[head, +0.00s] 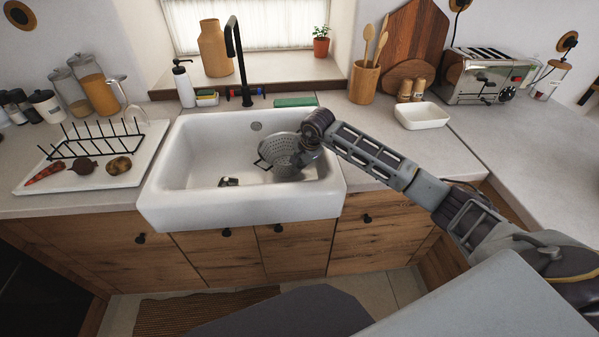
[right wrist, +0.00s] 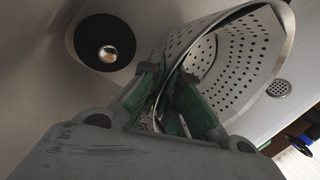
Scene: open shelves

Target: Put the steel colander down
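The steel colander (head: 281,150) is in the right part of the white sink (head: 190,160), tilted, with a dark handle on its left side. My right gripper (head: 309,143) is at its right edge. In the right wrist view the colander (right wrist: 228,62) is large, its holes and bright rim visible. There the green-padded fingers of my right gripper (right wrist: 165,92) are closed on its near wall. I cannot tell whether the colander touches the sink floor. My left gripper is not in view.
The black faucet (head: 235,60) stands behind the sink. A rack tray (head: 130,177) with vegetables is on the left, a white dish (head: 422,117) on the right. The counter right of the sink has bare room.

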